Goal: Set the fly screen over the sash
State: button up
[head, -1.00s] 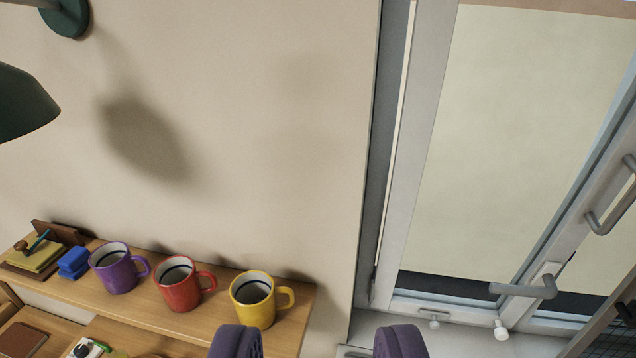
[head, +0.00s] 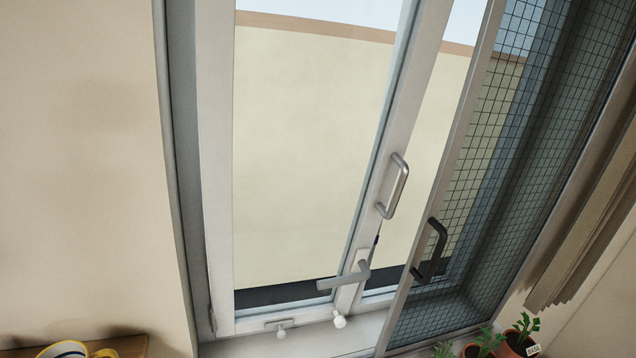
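The fly screen (head: 500,170) is a dark mesh panel in a grey frame at the right. A dark pull handle (head: 432,252) sits on its left edge. The screen stands over the right part of the window, and its left edge is right of the sash's handles. The sash (head: 218,200) is a pale-framed glass pane left of the screen, uncovered by mesh. It carries a silver bar handle (head: 397,185) and a grey lever handle (head: 345,278) pointing left. My gripper is not in view.
Two white knobs, a smaller one (head: 281,332) and a larger one (head: 339,319), show low by the sash. Several potted plants (head: 519,337) stand below the screen. A yellow mug (head: 66,352) shows on the wooden shelf (head: 128,345) at bottom left. A brown curtain (head: 580,240) hangs at right.

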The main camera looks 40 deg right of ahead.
aim_at(494, 11)
jog(key=z, duration=1.55)
